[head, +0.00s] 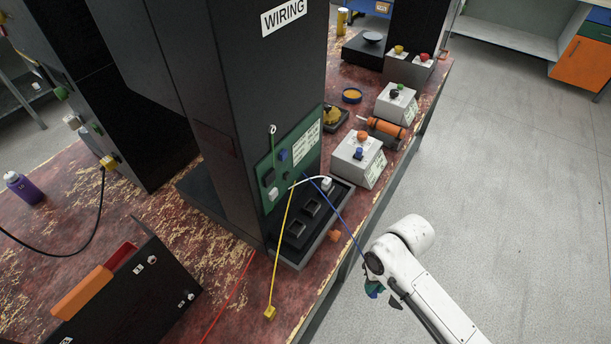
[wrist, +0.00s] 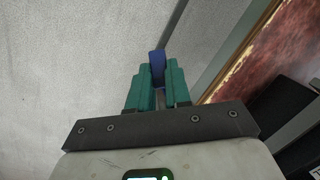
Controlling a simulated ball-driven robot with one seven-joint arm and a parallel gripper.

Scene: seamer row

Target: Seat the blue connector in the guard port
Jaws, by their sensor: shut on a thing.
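My gripper (head: 373,290) hangs off the front edge of the bench, over the floor, mostly hidden behind my own arm. In the wrist view its teal fingers (wrist: 157,90) are shut on the blue connector (wrist: 157,66), which sticks out beyond the fingertips. A thin blue cable (head: 344,222) runs from near the green panel (head: 268,172) to my gripper. The panel stands on the side of the dark WIRING column and carries several small fittings, one of them blue (head: 283,155). I cannot tell which port is the guard port.
A black tray with square sockets (head: 294,228) lies below the panel. A yellow cable ends in a loose yellow plug (head: 269,313). Grey button boxes (head: 357,160) and an orange cylinder (head: 382,128) stand along the bench edge. A dark angled panel (head: 125,297) is front left. The floor is clear at right.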

